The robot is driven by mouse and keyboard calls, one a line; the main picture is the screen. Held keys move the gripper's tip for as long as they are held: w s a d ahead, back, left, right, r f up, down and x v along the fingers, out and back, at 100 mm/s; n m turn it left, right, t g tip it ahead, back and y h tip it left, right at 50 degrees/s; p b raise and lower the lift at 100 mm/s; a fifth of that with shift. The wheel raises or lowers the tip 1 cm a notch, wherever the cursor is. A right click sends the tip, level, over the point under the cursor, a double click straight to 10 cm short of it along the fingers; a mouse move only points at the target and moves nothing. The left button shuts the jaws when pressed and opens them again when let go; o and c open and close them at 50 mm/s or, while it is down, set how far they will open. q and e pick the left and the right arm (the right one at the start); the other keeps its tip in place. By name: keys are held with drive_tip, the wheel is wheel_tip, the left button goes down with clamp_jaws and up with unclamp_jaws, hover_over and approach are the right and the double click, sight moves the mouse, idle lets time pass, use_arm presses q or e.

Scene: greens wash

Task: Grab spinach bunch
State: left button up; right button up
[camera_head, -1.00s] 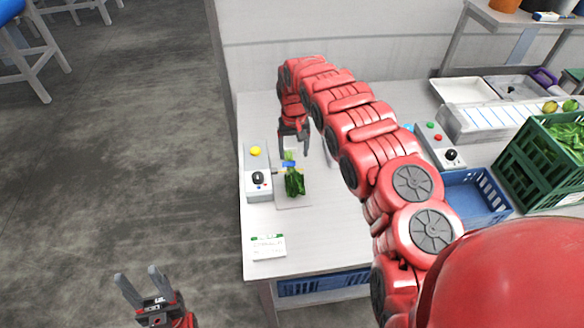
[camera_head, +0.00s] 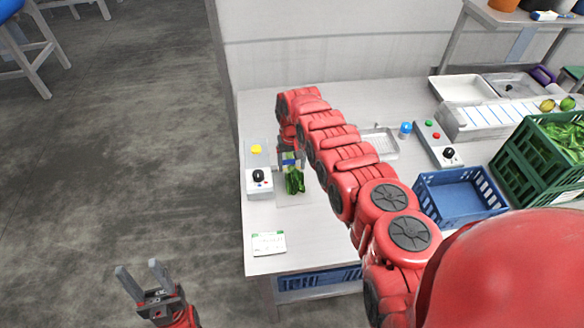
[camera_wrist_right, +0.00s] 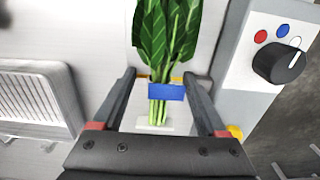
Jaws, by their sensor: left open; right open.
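The spinach bunch (camera_head: 295,180) lies on a light board at the left end of the table, its leaves toward the front. In the right wrist view the bunch (camera_wrist_right: 168,40) has dark leaves, a blue band (camera_wrist_right: 166,91) and pale stems. My right gripper (camera_head: 291,160) is open over the banded stems. In the wrist view its two fingers (camera_wrist_right: 160,84) stand on either side of the band, with gaps to both. Whether the fingertips are at stem height I cannot tell. My left gripper (camera_head: 142,277) is open and empty, away from the table over the floor.
A control box (camera_head: 259,181) with a black knob stands close left of the bunch. A small card (camera_head: 268,243) lies at the front left. A blue crate (camera_head: 461,197), a green crate of greens (camera_head: 512,165) and a wire tray (camera_head: 380,143) are to the right.

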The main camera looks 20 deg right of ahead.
clamp_jaws()
idle(0.3)
drive_tip(key=shift+r, duration=0.15)
